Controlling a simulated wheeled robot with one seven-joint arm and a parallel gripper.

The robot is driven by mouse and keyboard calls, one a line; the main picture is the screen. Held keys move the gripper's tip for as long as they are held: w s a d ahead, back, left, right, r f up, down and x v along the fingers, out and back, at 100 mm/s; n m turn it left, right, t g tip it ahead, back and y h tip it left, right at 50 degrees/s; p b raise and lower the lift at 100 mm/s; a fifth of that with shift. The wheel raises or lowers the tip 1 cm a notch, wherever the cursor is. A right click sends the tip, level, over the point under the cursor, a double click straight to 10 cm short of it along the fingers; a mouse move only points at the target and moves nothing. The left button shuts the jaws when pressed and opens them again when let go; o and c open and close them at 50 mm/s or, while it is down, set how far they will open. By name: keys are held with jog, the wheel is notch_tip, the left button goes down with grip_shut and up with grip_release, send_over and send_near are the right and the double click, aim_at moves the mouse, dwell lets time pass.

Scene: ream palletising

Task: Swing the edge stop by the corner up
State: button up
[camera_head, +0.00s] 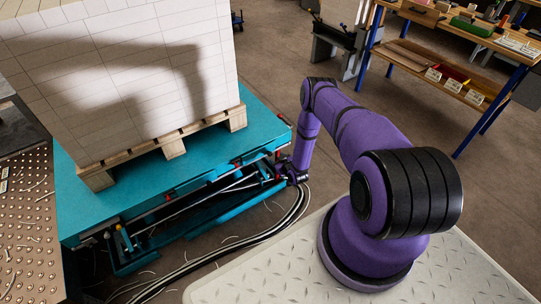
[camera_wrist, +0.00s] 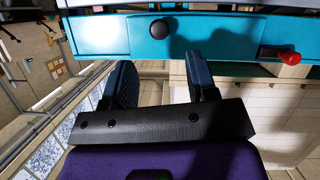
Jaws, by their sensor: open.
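The teal lift table (camera_head: 215,140) carries the pallet. In the wrist view its teal edge (camera_wrist: 100,36) runs across the top, with a round black knob (camera_wrist: 159,29) on it. To the right a dark stop with a red end (camera_wrist: 290,58) sits on that edge. Small red-ended parts also show along the table's near side in the head view (camera_head: 168,198); which one is the corner stop I cannot tell. My gripper (camera_wrist: 162,72) is open and empty, its fingers just short of the teal edge, below the black knob. In the head view it is small beside the table's right corner (camera_head: 284,172).
A wooden pallet (camera_head: 174,148) bears a tall block of white reams (camera_head: 120,80). Black cables (camera_head: 235,244) lie on the floor below the table. A perforated bench (camera_head: 30,225) stands at left.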

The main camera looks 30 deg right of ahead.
aim_at(271, 154)
jog(key=x, duration=0.7)
jog(key=shift+w+f, duration=0.1)
jog(key=shift+w, duration=0.05)
jog(key=shift+c, duration=0.2)
grip_shut()
